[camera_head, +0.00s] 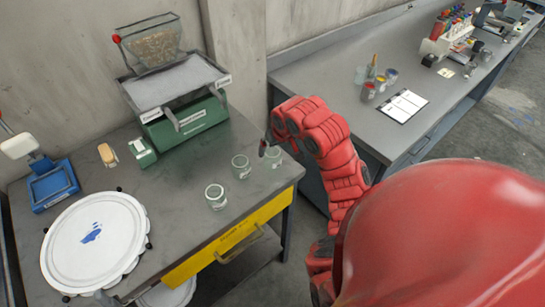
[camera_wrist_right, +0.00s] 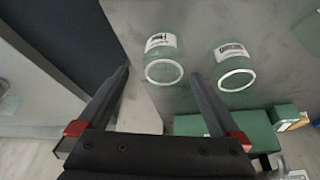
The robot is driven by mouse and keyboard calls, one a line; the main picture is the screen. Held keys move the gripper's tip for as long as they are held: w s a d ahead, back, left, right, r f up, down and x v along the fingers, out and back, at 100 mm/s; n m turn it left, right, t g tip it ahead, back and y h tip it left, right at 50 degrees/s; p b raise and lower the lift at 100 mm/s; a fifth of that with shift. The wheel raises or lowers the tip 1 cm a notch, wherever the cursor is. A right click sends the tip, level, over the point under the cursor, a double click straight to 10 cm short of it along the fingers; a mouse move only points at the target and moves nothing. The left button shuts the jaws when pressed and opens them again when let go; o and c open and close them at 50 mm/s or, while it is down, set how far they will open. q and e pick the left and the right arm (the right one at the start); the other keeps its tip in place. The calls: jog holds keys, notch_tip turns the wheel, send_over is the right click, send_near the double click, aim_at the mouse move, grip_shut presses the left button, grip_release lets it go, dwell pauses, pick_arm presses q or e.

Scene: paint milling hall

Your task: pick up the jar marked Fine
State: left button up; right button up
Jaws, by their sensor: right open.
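Three clear glass jars stand on the grey bench: a front jar (camera_head: 215,197), a middle jar (camera_head: 241,167) and a rear right jar (camera_head: 273,158), partly behind my right gripper. My right gripper (camera_head: 266,146) is open and empty, close to the rear right jar. In the right wrist view, one labelled jar (camera_wrist_right: 163,66) lies ahead between the open fingers (camera_wrist_right: 160,76). Another labelled jar (camera_wrist_right: 234,70) is to the right, beyond the right finger. The label words are too small and blurred to read surely, so I cannot tell which jar is Fine. My left gripper is not in view.
A green sieve machine (camera_head: 187,125) stands behind the jars. A second bench (camera_head: 340,90) with cups and a clipboard (camera_head: 403,105) is on the right.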

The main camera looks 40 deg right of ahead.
jog(key=shift+w+f, duration=0.25)
jog(key=shift+f, duration=0.25)
jog(key=p+x, duration=0.1)
jog(key=x, duration=0.3)
jog(key=shift+w+a, duration=0.2)
jog(key=shift+w, duration=0.05)
jog(key=shift+w+d+f, duration=0.1)
jog(key=shift+f, duration=0.15)
jog(key=shift+c, duration=0.3)
jog(key=c, duration=1.3)
jog(key=shift+c, duration=0.2)
jog(key=shift+r, duration=0.15)
